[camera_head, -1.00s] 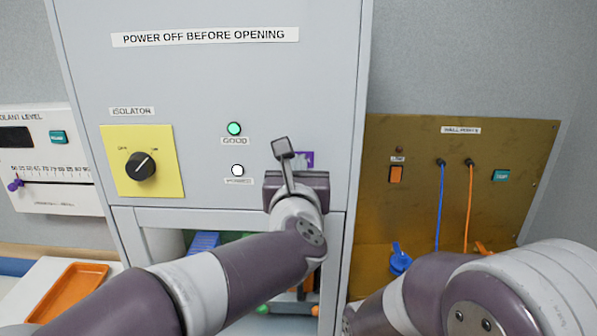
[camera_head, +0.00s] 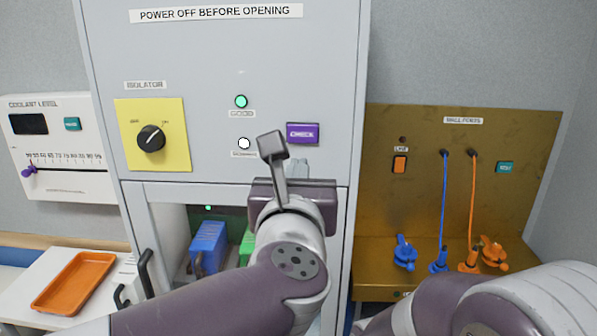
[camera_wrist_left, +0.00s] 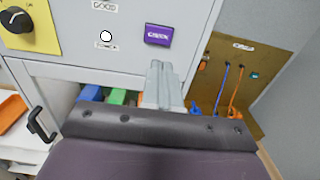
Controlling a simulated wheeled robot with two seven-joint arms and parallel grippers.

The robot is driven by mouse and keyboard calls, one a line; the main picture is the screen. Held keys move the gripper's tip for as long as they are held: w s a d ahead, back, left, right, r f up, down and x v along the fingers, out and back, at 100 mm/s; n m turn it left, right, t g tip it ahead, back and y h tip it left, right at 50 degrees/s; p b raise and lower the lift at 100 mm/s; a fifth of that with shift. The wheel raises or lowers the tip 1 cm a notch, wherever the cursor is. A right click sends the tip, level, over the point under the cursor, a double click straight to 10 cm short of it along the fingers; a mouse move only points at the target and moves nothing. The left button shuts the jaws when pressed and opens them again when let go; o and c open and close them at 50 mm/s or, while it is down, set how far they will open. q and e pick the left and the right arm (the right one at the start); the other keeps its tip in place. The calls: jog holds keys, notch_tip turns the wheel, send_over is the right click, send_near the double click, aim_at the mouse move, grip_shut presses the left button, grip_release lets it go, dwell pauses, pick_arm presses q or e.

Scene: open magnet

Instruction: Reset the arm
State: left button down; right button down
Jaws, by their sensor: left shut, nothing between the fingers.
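My left gripper (camera_head: 299,168) is in front of the grey cabinet (camera_head: 215,75), just below the purple CHECK button (camera_head: 302,133). In the left wrist view its fingers (camera_wrist_left: 162,85) are closed together with nothing between them. They are apart from the CHECK button (camera_wrist_left: 159,35), which shows above them. My left forearm hides part of the open bay under the panel. My right arm shows at the lower right, but its gripper is not visible.
A yellow isolator plate with a black knob (camera_head: 151,138) is left of the green lamp (camera_head: 241,101). Blue (camera_head: 208,247) and green (camera_head: 247,247) modules sit in the bay. A brass wall-port panel (camera_head: 440,200) with blue and orange cables stands right. An orange tray (camera_head: 74,283) lies left.

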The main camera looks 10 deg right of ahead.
pick_arm(q)
jog(key=w+a+f+m+g, duration=0.2)
jog(key=a+f+m, duration=0.2)
jog(key=f+m, duration=0.35)
jog(key=w+a+f+m+g+y, duration=0.1)
jog(key=a+f+m+g, duration=0.25)
jog(key=f+m, duration=0.4)
jog(key=w+a+f+m+g, duration=0.2)
jog(key=a+f+m, duration=0.35)
jog(key=f, duration=0.35)
jog(key=s+a+f+m+g+y, duration=0.4)
jog(key=s+a+f+m+g, duration=0.4)
jog(key=s+a+f+m, duration=0.4)
jog(key=s+a+f, duration=0.3)
jog(key=s+a, duration=0.1)
jog(key=shift+g, duration=0.35)
jog(key=shift+m, duration=0.25)
